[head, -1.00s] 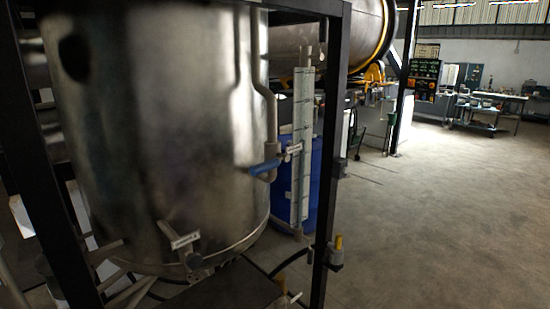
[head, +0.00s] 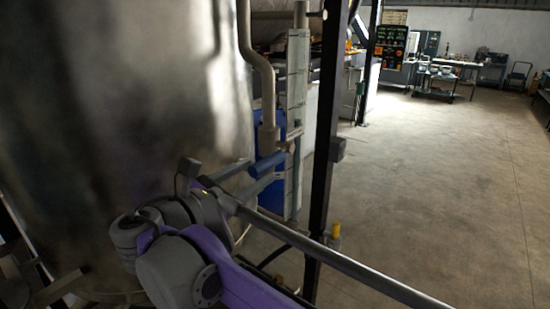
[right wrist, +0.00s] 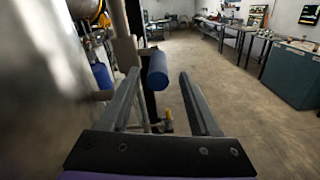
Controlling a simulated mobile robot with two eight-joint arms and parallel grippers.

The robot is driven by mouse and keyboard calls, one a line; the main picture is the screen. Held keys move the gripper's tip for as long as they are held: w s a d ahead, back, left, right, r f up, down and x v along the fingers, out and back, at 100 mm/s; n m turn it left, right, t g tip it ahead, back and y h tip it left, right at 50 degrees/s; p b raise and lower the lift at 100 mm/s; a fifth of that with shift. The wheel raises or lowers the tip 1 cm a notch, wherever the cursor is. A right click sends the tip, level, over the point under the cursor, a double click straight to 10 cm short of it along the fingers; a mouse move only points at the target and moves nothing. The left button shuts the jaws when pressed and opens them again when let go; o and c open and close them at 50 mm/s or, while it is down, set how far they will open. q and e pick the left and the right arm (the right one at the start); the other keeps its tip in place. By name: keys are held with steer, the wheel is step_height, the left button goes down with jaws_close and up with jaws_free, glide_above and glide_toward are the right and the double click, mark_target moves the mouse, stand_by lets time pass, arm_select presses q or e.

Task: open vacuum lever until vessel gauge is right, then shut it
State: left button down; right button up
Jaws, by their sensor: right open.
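The vacuum lever, a blue handle (head: 266,164), sits on a pipe valve beside the large steel vessel (head: 130,90). It also shows in the right wrist view (right wrist: 157,73), pointing toward the camera. My right gripper (head: 266,170) is open at the lever, with a finger on each side of the handle. In the right wrist view the handle's end lies between the fingertips (right wrist: 158,74), apart from the right finger; contact with the left one is unclear. A tall, pale gauge strip (head: 297,75) stands right behind the lever; its reading is too small to tell. My left gripper is out of view.
A black frame post (head: 323,130) stands just right of the gauge. A blue drum (head: 268,190) is behind the lever. A yellow-topped fitting (head: 335,232) is low by the post. Open concrete floor (head: 440,180) lies to the right.

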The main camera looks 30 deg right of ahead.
mark_target(274, 160)
steer(key=x, duration=0.7)
steer(key=shift+w+d, duration=0.2)
steer(key=shift+w, duration=0.05)
jaws_close()
steer(key=shift+f, duration=0.1)
stand_by(1.0)
